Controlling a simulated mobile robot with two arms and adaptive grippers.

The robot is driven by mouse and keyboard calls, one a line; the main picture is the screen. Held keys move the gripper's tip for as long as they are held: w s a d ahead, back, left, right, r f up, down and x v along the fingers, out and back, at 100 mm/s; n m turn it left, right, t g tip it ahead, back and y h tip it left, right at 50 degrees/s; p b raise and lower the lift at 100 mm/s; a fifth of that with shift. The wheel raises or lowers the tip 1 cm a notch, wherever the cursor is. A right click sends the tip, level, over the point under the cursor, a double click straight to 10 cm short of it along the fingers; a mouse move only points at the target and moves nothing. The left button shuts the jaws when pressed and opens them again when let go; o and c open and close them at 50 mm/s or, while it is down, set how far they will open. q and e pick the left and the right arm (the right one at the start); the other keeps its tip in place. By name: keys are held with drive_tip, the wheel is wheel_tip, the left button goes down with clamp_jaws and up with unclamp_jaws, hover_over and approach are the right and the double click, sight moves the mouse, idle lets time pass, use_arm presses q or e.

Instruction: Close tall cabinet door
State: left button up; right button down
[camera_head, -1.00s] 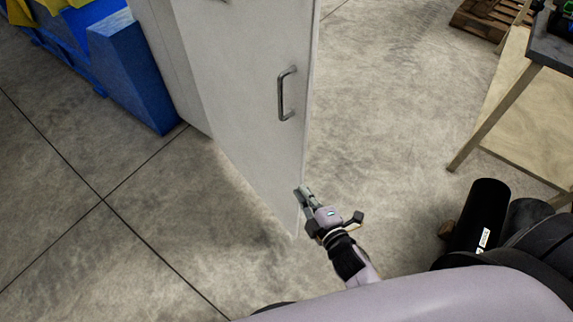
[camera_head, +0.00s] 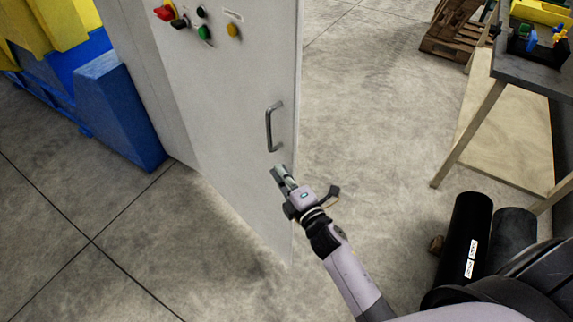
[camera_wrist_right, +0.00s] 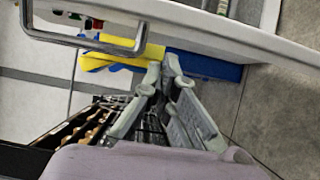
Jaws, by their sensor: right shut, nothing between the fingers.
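The tall cabinet's pale grey door (camera_head: 230,110) stands open, its free edge on the right. A metal bar handle (camera_head: 273,127) is on its face near that edge. My right gripper (camera_head: 281,170) is shut and empty, just below the handle and in front of the door's face. Whether it touches the door is unclear. In the right wrist view the shut fingertips (camera_wrist_right: 163,68) are apart from the handle (camera_wrist_right: 85,42), which is at upper left; the door's edge (camera_wrist_right: 240,38) crosses the top. My left gripper is not in view.
Colored knobs and buttons (camera_head: 204,32) sit high on the door. Blue and yellow bins (camera_head: 120,110) stand left of the cabinet. A table (camera_head: 540,72), a pallet (camera_head: 452,30) and black cylinders (camera_head: 466,240) are at right. Floor between door and table is clear.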

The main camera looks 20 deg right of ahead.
drive_tip(key=shift+w+d, duration=0.2)
drive_tip(key=shift+d, duration=0.3)
drive_tip(key=shift+w+d, duration=0.15)
drive_tip(key=shift+d, duration=0.3)
drive_tip(key=shift+d, duration=0.1)
